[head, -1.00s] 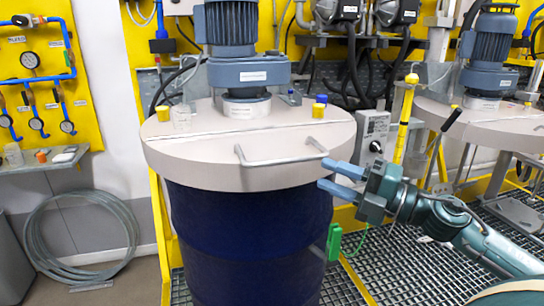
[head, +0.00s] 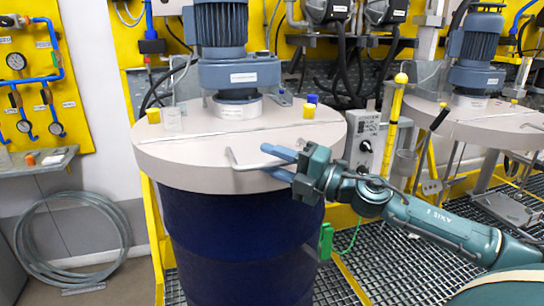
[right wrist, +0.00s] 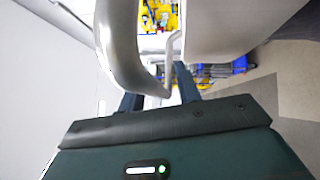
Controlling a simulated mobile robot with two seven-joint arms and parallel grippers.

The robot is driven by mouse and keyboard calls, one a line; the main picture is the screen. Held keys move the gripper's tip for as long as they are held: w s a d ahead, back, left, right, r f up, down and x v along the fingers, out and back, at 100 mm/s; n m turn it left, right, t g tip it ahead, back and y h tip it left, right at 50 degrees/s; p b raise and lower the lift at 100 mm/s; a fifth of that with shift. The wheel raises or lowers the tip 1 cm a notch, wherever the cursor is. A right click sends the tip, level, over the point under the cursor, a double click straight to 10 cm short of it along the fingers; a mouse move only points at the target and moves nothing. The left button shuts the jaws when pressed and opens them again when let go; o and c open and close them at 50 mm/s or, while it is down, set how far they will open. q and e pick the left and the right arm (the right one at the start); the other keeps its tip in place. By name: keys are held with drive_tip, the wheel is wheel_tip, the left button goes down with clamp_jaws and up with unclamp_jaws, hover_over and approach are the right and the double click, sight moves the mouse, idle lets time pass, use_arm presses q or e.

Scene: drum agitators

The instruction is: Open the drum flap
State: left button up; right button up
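The blue drum (head: 235,245) has a round beige lid, and its front half is the flap (head: 190,158). The flap looks flat and closed. A light metal handle (head: 236,164) sits at the flap's front edge; its bent bar shows large in the right wrist view (right wrist: 122,50). My right gripper (head: 272,162) is at the handle's right end, with its two blue fingers apart. In the right wrist view the fingers (right wrist: 158,90) stand open with the bar's near bend between or just in front of them; contact cannot be told. My left gripper is out of view.
A motor (head: 222,40) stands on the lid's rear half, with yellow caps (head: 309,111) near it. A green clamp (head: 326,240) is on the drum's right side. A second drum station (head: 485,120) stands at right.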

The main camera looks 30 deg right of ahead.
drive_tip(key=shift+w+a, duration=0.1)
drive_tip(key=shift+w, duration=0.1)
clamp_jaws()
idle(0.4)
